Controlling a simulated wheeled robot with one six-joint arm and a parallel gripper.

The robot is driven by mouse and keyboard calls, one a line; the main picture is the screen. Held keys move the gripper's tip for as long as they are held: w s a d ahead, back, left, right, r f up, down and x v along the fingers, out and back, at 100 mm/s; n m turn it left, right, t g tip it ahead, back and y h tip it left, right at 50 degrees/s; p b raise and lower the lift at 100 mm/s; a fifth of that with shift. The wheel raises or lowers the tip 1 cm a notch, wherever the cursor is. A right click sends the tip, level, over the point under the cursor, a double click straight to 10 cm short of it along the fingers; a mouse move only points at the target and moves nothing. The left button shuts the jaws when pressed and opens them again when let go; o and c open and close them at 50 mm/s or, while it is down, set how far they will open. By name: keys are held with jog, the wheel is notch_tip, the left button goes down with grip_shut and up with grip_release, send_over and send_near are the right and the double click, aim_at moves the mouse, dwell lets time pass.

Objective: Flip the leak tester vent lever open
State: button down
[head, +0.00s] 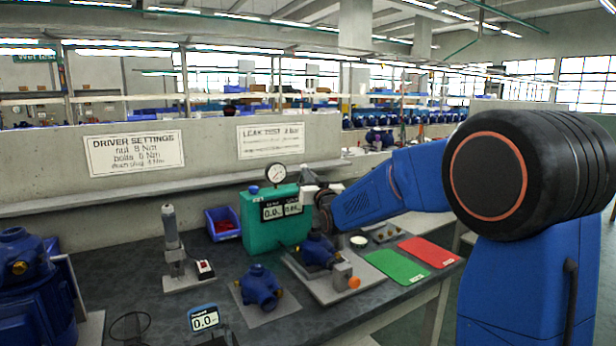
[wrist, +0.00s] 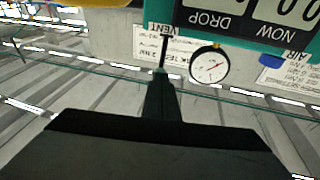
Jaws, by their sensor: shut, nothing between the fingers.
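The leak tester (head: 262,232) is a teal box on the bench with a round gauge on top and a two-part display on its front. In the wrist view the tester (wrist: 222,22) appears upside down, with the gauge (wrist: 209,66) and the words DROP and NOW. A VENT label (wrist: 158,29) sits at its edge. My gripper (wrist: 165,72) is shut and empty, its narrow dark tip pointing toward that label. The vent lever cannot be told apart from the dark tip. In the head view my wrist is beside the tester's right side and my fingertips are hidden.
A pump (head: 318,250) stands on a fixture right of the tester, with an orange knob (head: 354,283) at its front. Green (head: 396,266) and red (head: 428,251) mats lie farther right. A blue bin (head: 223,224) and a grey upright tool (head: 172,240) stand left.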

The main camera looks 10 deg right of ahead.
jog(key=shift+r, duration=0.1)
jog(key=shift+w+a+r+n+g, duration=0.1)
jog(key=shift+w+a+r+g, duration=0.1)
jog(key=shift+w+r+g, duration=0.35)
jog(key=shift+w+a+r+n+g, duration=0.1)
jog(key=shift+w+a+r+g, duration=0.25)
jog(key=shift+w, duration=0.35)
jog(key=shift+w+a+r+n+g, duration=0.1)
jog(key=shift+w+r+g, duration=0.4)
jog(key=shift+w+r, duration=0.1)
jog(key=shift+w+a+r, duration=0.15)
jog(key=shift+w+a, duration=0.05)
jog(key=shift+w, duration=0.45)
jog(key=shift+w+a+r, duration=0.15)
jog(key=shift+w+a, duration=0.05)
jog(key=shift+w, duration=0.45)
jog(key=shift+w, duration=0.1)
